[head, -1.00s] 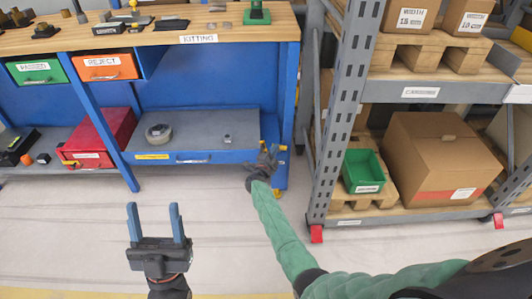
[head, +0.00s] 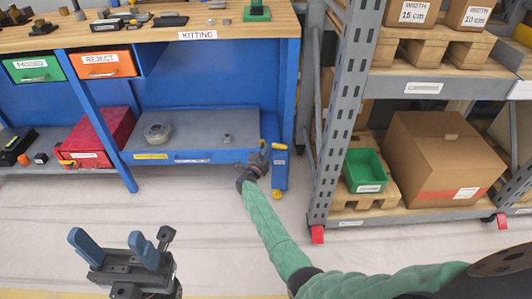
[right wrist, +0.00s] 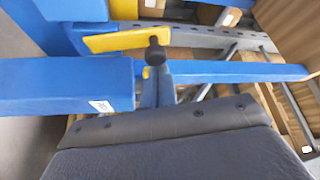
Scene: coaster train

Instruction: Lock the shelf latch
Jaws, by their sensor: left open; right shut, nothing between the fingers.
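The shelf latch appears to be the yellow lever (right wrist: 115,41) with a black knob (right wrist: 155,55) in the right wrist view, beside blue bars of the bench frame. In the head view my right gripper (head: 258,158) is at the right end of the grey lower shelf (head: 205,130), by the blue post, and partly covers the latch area. In the right wrist view its fingers (right wrist: 157,88) are together and empty, with the tips at the knob; whether they touch is unclear. My left gripper (head: 115,250) is open and empty over the floor at lower left.
A tape roll (head: 158,133) lies on the lower shelf, with a red box (head: 95,135) to its left. The grey rack (head: 335,130) stands close to the right of my right forearm, holding a green bin (head: 364,170) and a carton (head: 440,155). The floor in front is clear.

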